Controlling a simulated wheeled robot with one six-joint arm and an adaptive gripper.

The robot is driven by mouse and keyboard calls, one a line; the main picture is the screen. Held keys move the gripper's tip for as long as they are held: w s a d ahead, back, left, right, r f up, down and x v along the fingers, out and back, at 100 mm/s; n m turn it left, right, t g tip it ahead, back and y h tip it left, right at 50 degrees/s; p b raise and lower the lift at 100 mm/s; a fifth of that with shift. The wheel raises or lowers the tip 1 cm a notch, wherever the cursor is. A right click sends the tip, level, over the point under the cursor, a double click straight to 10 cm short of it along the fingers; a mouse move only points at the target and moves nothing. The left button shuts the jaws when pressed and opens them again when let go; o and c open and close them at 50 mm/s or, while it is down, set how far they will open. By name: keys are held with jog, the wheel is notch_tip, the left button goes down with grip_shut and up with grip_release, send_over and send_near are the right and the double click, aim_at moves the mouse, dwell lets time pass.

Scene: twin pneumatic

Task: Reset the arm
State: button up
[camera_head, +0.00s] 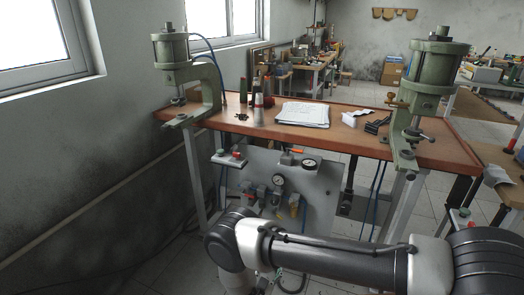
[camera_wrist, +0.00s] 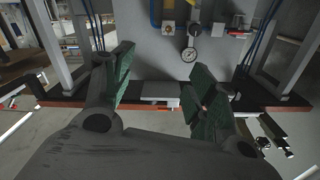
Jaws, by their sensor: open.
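My gripper (camera_wrist: 160,72) shows in the wrist view with its two green-padded fingers spread apart and nothing between them. In the head view my arm lies across the lower right in front of the workbench (camera_head: 262,123), and my gripper is not visible there. No contact between my gripper and anything shows.
Two green pneumatic presses stand on the bench, one at the left end (camera_head: 171,50) and one at the right (camera_head: 432,75). The control panel (camera_head: 318,205) hangs below the bench, behind my arm. Blue hoses run beside it.

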jog(key=w+d+r+m+g+h, duration=0.2)
jog(key=w+d+r+m+g, duration=0.15)
jog(key=r+m, duration=0.35)
jog(key=w+d+r+m+g+h, duration=0.2)
jog(key=w+r+m, duration=0.25)
jog(key=r, duration=0.45)
jog(key=w+d+r+m+g+h, duration=0.2)
jog(key=w+r+m+h, duration=0.1)
jog(key=r+m, duration=0.4)
jog(key=s+d+r+m+g+y, duration=0.1)
jog(key=d+r+m+g, duration=0.3)
jog(key=d+r+m, duration=0.4)
jog(key=s+d+r+m+g+y, duration=0.1)
jog(key=s+d+r+m+g, duration=0.15)
jog(key=d+r+m, duration=0.55)
jog(key=s+d+r+m+g+y, duration=0.2)
jog(key=s+d+r+m+y, duration=0.15)
jog(key=s+r+m, duration=0.35)
jog(key=s+d+r+m+g+y, duration=0.1)
jog(key=s+d+r+m+y, duration=0.2)
jog(key=s+d+r+m, duration=0.4)
jog(key=s+r+m+t+y, duration=0.2)
jog(key=s+m+y, duration=0.1)
jog(key=s+m, duration=0.4)
jog(key=s+a+r+m+t+y, duration=0.1)
jog(key=s+r+m+t+y, duration=0.2)
jog(key=s+m, duration=0.5)
jog(key=shift+r, duration=0.3)
